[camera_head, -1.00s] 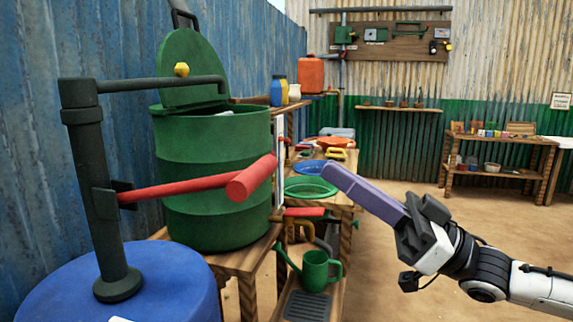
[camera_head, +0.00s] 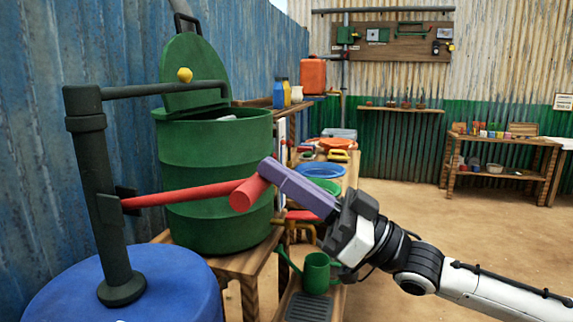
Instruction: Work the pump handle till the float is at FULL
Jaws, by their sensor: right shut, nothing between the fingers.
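The pump (camera_head: 97,190) is a dark post on a blue drum (camera_head: 150,285). Its red handle (camera_head: 180,194) reaches right, close to level, and ends in a red crossbar (camera_head: 246,194). My right gripper (camera_head: 268,172) is shut and empty. Its long purple fingers overlap the crossbar's far end in view; whether they touch it I cannot tell. A white upright strip (camera_head: 281,128) beside the green drum may be the float gauge. Its lower part is hidden behind my fingers, and I cannot make out a float or a FULL mark. My left gripper is not in view.
The green drum (camera_head: 205,215) with its raised lid (camera_head: 192,68) stands on a wooden bench behind the handle. A green watering can (camera_head: 316,272) sits low behind my right gripper. Bowls and a shelf (camera_head: 500,165) lie farther back. The sandy floor at right is clear.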

